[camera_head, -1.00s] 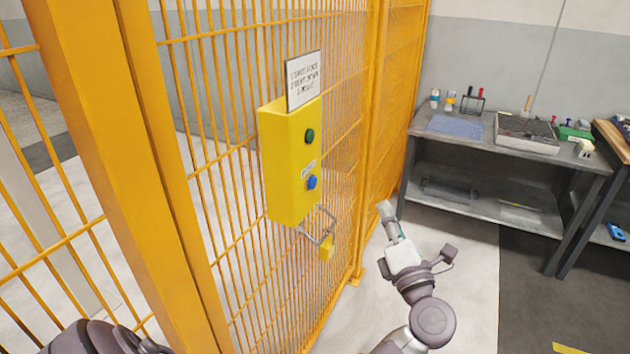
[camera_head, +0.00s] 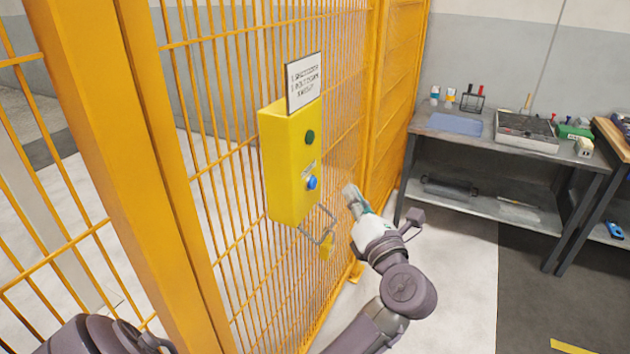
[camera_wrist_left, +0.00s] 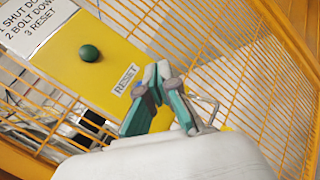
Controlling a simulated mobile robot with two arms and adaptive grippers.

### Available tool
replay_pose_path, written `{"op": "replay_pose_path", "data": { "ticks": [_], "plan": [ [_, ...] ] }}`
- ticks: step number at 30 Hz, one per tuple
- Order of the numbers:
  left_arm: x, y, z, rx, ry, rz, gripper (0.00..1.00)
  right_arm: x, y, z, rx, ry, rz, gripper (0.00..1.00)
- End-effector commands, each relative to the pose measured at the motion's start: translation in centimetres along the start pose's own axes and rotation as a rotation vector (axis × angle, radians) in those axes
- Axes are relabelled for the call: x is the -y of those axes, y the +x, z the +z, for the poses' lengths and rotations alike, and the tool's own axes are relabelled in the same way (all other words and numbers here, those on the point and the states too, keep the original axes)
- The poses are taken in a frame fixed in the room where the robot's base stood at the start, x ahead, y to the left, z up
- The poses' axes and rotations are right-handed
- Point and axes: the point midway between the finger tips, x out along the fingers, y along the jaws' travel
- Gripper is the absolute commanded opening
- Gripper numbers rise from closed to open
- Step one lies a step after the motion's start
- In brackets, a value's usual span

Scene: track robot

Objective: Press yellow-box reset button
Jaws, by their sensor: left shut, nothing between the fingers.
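The yellow box (camera_head: 288,175) hangs on the orange mesh fence, with a green button (camera_head: 310,137) above and a blue button (camera_head: 312,183) below the label. My right gripper is not in view.
A sign (camera_head: 304,80) stands above the box. A bolt handle with a yellow padlock (camera_head: 326,246) hangs below it, close to my left arm. The orange fence post (camera_head: 125,170) is at left. A grey workbench (camera_head: 470,138) with tools stands at the back right.

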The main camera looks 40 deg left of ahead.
Motion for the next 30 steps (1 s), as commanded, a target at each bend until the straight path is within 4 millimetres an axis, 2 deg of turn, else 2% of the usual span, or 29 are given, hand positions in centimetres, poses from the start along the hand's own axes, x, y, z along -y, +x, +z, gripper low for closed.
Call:
{"op": "replay_pose_path", "data": {
  "ticks": [6, 12, 30],
  "plan": [
    [-1.5, 2.0, -1.4, 0.000, 0.000, 0.001, 0.00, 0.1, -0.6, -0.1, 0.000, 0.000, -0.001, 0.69],
    [-2.2, 2.9, -2.1, 0.000, 0.000, 0.000, 0.00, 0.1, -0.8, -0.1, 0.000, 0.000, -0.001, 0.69],
    [-2.3, 3.1, -2.2, 0.000, -0.001, 0.000, 0.00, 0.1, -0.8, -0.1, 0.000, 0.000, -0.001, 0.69]
  ]
}}
